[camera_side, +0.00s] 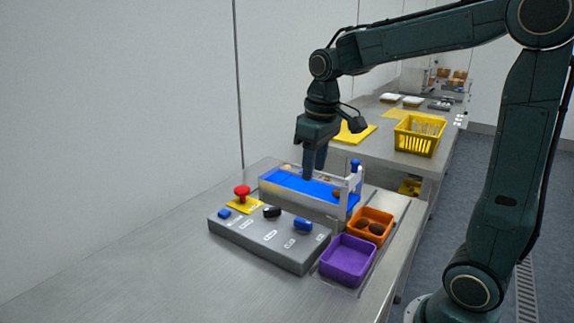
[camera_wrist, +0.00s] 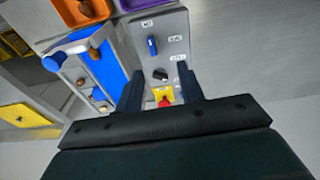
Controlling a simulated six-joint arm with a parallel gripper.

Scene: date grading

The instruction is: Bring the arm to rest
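My gripper (camera_side: 314,172) hangs fingers down above the blue conveyor belt (camera_side: 290,183) in the side view. In the wrist view its two fingers (camera_wrist: 159,74) stand apart with nothing between them, so it is open and empty. My arm is bent, reaching left from its base on the right. Pale and brown dates lie on the belt; one brown date (camera_side: 337,193) is near its right end. The orange tray (camera_side: 390,216) holds dark dates (camera_side: 376,229). The purple tray (camera_side: 347,259) looks empty in the side view.
A grey control box (camera_side: 262,242) with a red button (camera_side: 242,191), a black knob (camera_side: 271,212) and blue switches stands in front of the belt. A yellow basket (camera_side: 418,137) stands behind. The bench's left front is clear.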

